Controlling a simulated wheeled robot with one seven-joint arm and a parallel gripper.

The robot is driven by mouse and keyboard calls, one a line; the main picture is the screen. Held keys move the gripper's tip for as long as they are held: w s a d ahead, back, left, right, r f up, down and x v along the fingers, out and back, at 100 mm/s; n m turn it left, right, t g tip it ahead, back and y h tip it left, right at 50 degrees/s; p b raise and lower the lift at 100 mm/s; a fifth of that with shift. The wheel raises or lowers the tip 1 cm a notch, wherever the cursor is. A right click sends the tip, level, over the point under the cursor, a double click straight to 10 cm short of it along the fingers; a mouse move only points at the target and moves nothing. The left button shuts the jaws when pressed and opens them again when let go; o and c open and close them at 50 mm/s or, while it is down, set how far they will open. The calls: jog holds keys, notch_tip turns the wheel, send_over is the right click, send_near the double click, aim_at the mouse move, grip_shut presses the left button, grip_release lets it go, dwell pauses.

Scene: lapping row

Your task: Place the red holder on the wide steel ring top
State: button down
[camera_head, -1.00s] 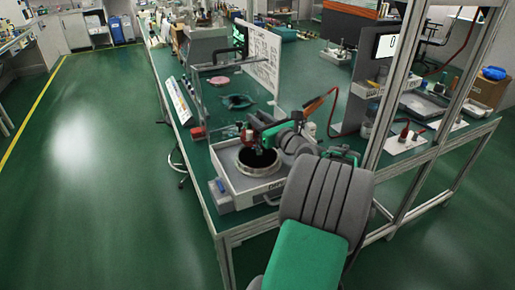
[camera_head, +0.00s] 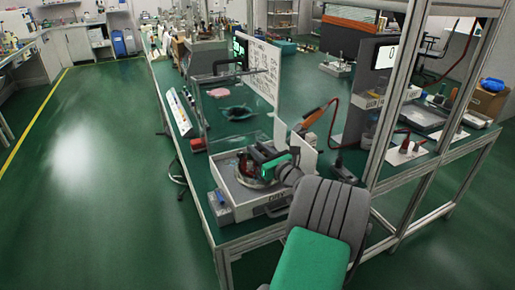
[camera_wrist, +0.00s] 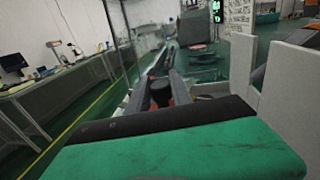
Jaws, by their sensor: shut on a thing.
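My gripper (camera_head: 256,160) is over the lapping machine (camera_head: 267,208) on the green bench. It is shut on the red holder (camera_head: 243,167), which is mostly hidden behind the jaws and the wrist. In the wrist view, part of the red holder (camera_wrist: 181,92) shows beyond the green and black wrist housing, beside a dark round knob (camera_wrist: 160,92). The wide steel ring (camera_head: 236,181) lies in the machine's round basin, partly covered by my gripper. I cannot tell whether the holder touches the ring.
Light grey upright panels (camera_head: 304,155) stand close to the right of my gripper. A clear screen and white board (camera_head: 262,70) stand behind. Aluminium frame posts (camera_head: 395,90) rise at the right. A small red block (camera_head: 198,145) lies left on the bench.

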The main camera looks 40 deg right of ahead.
jog(key=c, duration=1.1)
grip_release()
jog(key=shift+f, duration=0.1)
jog(key=shift+c, duration=0.2)
jog(key=shift+r, duration=0.3)
jog(key=s+a, duration=0.1)
jog(key=s, duration=1.1)
jog(key=shift+a+r+p, duration=0.25)
jog(key=shift+r+p, duration=0.05)
